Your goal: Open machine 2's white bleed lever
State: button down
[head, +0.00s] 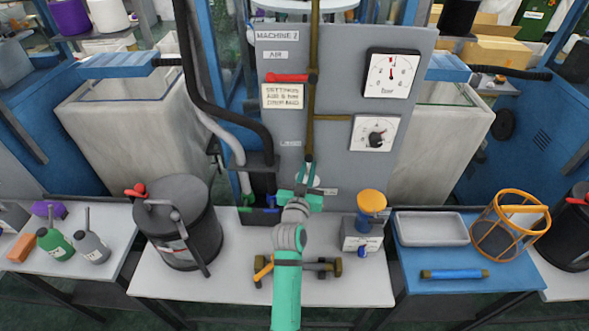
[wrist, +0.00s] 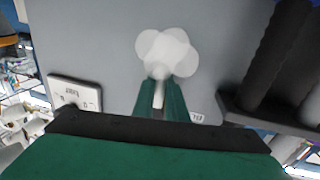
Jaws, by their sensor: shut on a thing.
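The grey panel (head: 275,120) of a machine stands in the middle of the head view; its top sign reads MACHINE and a small number. My gripper (head: 308,172) is at the panel's lower part, below the brown pipe. In the wrist view a white lobed part (wrist: 168,50), which looks like the white bleed lever, stands against the grey panel. My green fingers (wrist: 160,95) are shut on its narrow white stem. In the head view my gripper mostly hides the lever, so its angle is hard to tell.
A red lever (head: 290,78) crosses the brown pipe (head: 313,60) above. A dial gauge (head: 391,74) and a knob plate (head: 376,133) are at right. Dark hoses (head: 240,118) run down at left. A black pot (head: 178,225) and a yellow-topped device (head: 369,215) stand on the white table.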

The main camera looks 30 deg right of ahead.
jog(key=shift+f, duration=0.4)
jog(key=c, duration=1.8)
grip_release()
jog(key=shift+o, duration=0.2)
jog(key=shift+r, duration=0.15)
jog(key=shift+a, duration=0.1)
jog(key=v, duration=1)
jog(key=shift+s+a, duration=0.15)
jog(key=shift+s, duration=0.15)
